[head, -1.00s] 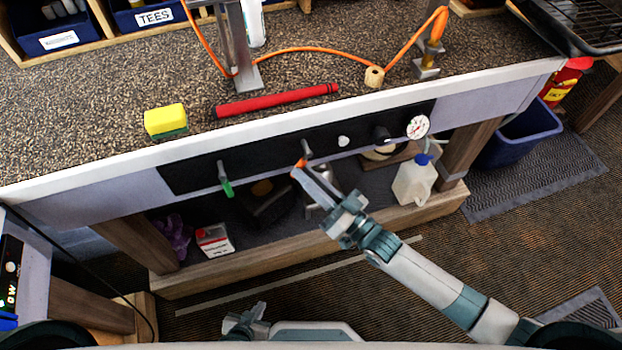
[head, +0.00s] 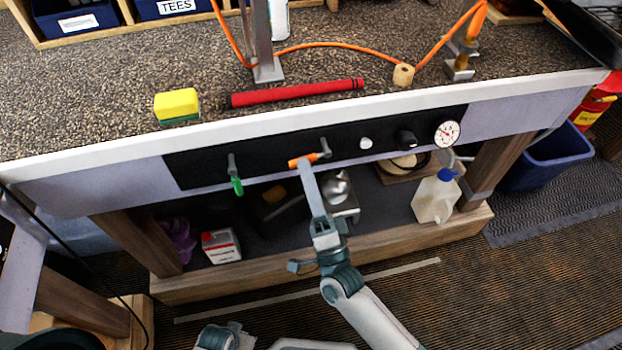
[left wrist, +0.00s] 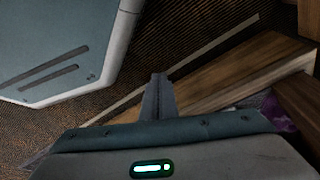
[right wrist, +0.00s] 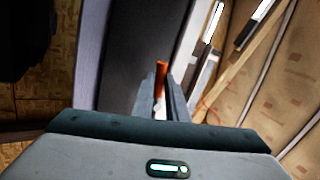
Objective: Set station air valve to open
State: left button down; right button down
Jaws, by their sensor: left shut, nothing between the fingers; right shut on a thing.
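Two lever valves sit on the black panel (head: 270,160) under the bench's front edge. One has an orange handle (head: 297,162), now lying nearly level and pointing left from its grey pivot (head: 325,147). The other has a green handle (head: 237,186), hanging down. No readable label shows which is the station air valve. My right gripper (head: 305,168) is shut on the orange handle, whose end also shows between the fingers in the right wrist view (right wrist: 161,78). My left gripper (left wrist: 158,82) is shut and empty, low over the floor, away from the panel.
A pressure gauge (head: 446,133), a black knob (head: 407,139) and a white button (head: 366,143) are to the right on the panel. Below, the shelf holds a white jug (head: 436,198) and a red-and-white can (head: 221,246).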

pick_arm(q)
jog(key=shift+w+d+r+b, duration=0.1)
jog(key=shift+w+r+b, duration=0.1)
jog(key=shift+r, duration=0.4)
jog(key=shift+w+d+r+b, duration=0.1)
jog(key=shift+w+r+b, duration=0.1)
jog(key=shift+r, duration=0.4)
pick_arm(e)
jog(key=shift+a+r+m+t+h, duration=0.15)
jog(key=shift+m+t+h, duration=0.1)
jog(key=shift+m+h, duration=0.45)
jog(key=shift+r+m+t+h, duration=0.25)
jog(key=shift+m+h, duration=0.25)
jog(key=shift+m, duration=0.25)
jog(key=shift+a+r+m+t+h, duration=0.1)
jog(key=shift+m+t+h, duration=0.2)
jog(key=shift+m+h, duration=0.4)
jog(key=c, duration=1.7)
grip_release()
jog(key=shift+c, duration=0.2)
jog(key=shift+s, duration=0.1)
